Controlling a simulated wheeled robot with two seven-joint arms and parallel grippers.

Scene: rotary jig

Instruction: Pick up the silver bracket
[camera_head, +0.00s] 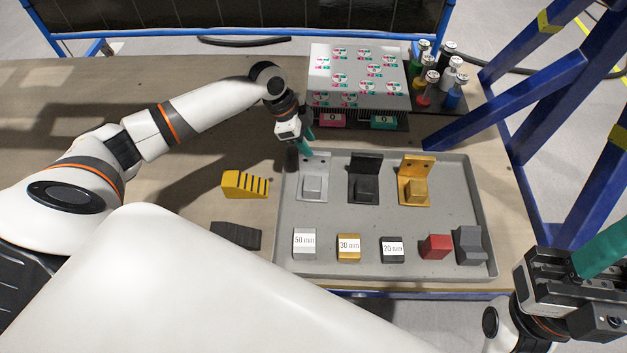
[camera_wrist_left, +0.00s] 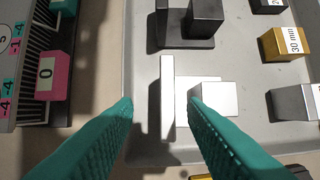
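The silver bracket (camera_head: 317,172) stands on the back left part of the grey tray, with its upright plate at the back and a block on its base. In the left wrist view, the silver bracket (camera_wrist_left: 168,85) shows its upright plate in the gap between the two teal fingers. My left gripper (camera_head: 306,150) is open and empty at the bracket's top edge; it also shows in the left wrist view (camera_wrist_left: 162,100). Whether a finger touches the plate I cannot tell. My right gripper (camera_head: 597,258) is at the lower right, partly cut off, and its opening is hidden.
The grey tray (camera_head: 484,215) also holds a black bracket (camera_head: 364,180), a gold bracket (camera_head: 415,182) and several blocks in front. A yellow ridged part (camera_head: 244,185) lies left of the tray. A box with pink and green labels (camera_head: 358,75) and several bottles stand behind.

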